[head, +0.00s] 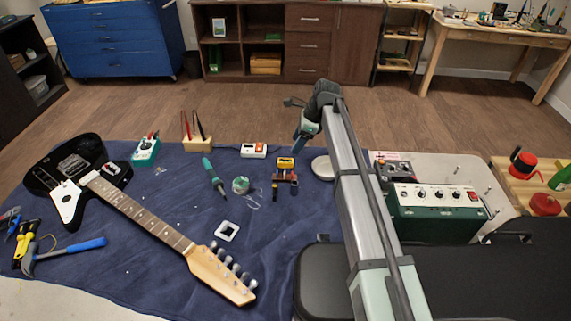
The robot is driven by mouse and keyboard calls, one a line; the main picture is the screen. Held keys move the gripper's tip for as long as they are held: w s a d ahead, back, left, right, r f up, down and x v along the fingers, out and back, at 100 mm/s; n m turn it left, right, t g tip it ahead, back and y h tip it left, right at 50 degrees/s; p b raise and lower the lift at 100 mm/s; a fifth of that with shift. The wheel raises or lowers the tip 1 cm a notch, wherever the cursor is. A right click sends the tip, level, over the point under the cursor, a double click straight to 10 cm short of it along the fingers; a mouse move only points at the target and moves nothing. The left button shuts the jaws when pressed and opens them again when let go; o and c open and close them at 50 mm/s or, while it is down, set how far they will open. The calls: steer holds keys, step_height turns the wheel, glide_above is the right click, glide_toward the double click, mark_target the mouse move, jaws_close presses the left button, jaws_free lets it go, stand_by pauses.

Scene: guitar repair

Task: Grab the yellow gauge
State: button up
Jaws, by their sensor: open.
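A small yellow-topped device (286,163), which looks like the yellow gauge, is on the dark blue cloth (150,262) near the middle of the table. Dark brown or reddish parts show around its lower side. Its dial is too small to read. My gripper (297,122) is beyond it, up and slightly right in the picture, near the far edge of the cloth. My gripper is open, appears empty and is apart from the device. My arm passes to the right of the device and leaves it in view.
A white and red box (253,150), a solder spool (241,185) and a green-handled tool (214,178) lie left of the device. A round grey disc (323,167) is close on its right. An electric guitar (135,205) fills the left. A green amplifier (436,212) stands right.

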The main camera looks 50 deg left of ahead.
mark_target(286, 160)
steer(key=x, duration=0.6)
steer(key=shift+w+a+x, duration=0.15)
steer(key=shift+x, duration=1.15)
steer(key=shift+w+a+x, duration=0.1)
steer(key=shift+a+x, duration=0.05)
steer(key=shift+x, duration=1.15)
steer(key=shift+c, duration=0.4)
steer(key=c, duration=1)
